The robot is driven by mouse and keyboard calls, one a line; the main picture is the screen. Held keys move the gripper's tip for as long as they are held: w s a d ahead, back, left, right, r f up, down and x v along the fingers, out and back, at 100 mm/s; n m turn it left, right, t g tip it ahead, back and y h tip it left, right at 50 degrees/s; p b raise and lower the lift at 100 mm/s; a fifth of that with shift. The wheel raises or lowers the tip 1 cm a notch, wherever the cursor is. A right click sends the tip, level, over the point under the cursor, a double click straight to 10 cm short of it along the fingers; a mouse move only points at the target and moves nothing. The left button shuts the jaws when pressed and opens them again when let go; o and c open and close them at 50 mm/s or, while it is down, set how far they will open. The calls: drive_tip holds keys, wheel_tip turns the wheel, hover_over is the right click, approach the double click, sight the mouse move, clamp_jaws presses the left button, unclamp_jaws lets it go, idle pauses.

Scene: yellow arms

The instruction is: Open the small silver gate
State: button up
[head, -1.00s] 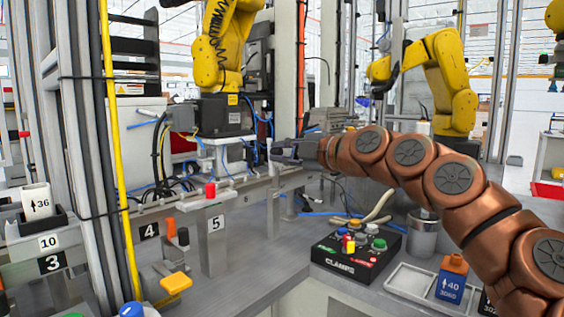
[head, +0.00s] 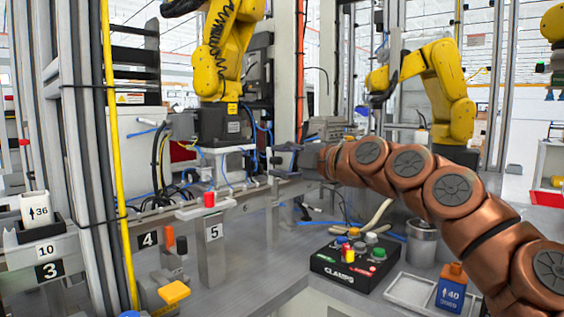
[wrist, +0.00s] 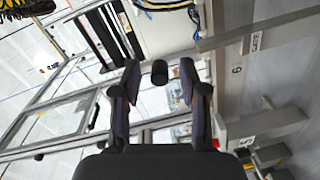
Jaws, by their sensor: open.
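My gripper (head: 278,160) is at the end of my copper arm, pointing left near the silver rail (head: 258,193) in the middle of the head view. In the wrist view its two dark fingers (wrist: 160,88) are apart. A short dark cylinder (wrist: 159,72) shows between the fingertips; I cannot tell whether it touches them or what it belongs to.
A black button box marked CLAMPS (head: 347,268) sits on the grey table, below my arm. A blue block with an orange top (head: 451,288) and a metal cup (head: 421,240) stand to the right. Yellow robot arms (head: 227,55) stand behind. A yellow vertical pipe (head: 117,170) is at left.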

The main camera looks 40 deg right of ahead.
drive_tip(key=shift+r, duration=0.15)
wheel_tip(320, 180, up, 10)
idle(0.7)
